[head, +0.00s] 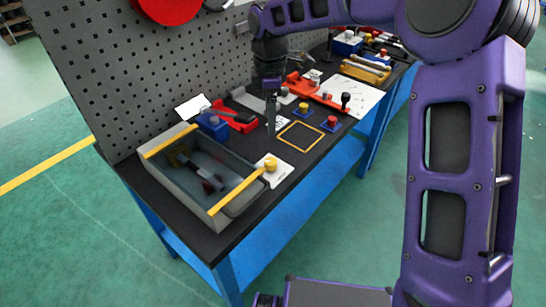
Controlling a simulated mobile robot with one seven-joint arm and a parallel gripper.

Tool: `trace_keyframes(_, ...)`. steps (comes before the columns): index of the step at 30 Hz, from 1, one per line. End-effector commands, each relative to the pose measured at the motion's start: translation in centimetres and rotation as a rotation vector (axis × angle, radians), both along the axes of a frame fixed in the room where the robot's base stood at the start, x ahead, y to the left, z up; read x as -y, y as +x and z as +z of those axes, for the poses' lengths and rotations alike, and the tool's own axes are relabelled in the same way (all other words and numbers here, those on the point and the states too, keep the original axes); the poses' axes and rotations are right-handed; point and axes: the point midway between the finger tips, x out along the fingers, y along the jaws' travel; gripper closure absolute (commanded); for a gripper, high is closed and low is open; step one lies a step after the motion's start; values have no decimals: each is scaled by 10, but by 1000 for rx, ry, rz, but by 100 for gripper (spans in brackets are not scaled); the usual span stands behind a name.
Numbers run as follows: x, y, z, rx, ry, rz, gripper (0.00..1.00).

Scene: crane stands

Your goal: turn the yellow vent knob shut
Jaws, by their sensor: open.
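A yellow knob (270,163) stands on a small white plate (281,174) at the bench's front edge, just right of the grey bin. My gripper (270,130) points down over the bench, between the bin and the yellow-outlined square. It is open and holds nothing that I can see. It appears beyond the nearer knob and left of the farther one, apart from both.
The grey bin (225,208) with yellow edge strips holds dark items. A blue block (212,124) and red tools (238,117) lie by the pegboard (135,70). The yellow-outlined square (302,136) is bare.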

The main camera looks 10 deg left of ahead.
Motion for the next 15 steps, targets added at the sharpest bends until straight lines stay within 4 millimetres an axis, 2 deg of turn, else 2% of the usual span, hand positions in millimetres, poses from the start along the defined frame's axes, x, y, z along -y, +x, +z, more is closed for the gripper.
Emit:
trace_keyframes(3, 0, -1, -27, -6, -1, 0, 23)
trace_keyframes(15, 0, -1, -113, -4, 0, -2, 23)
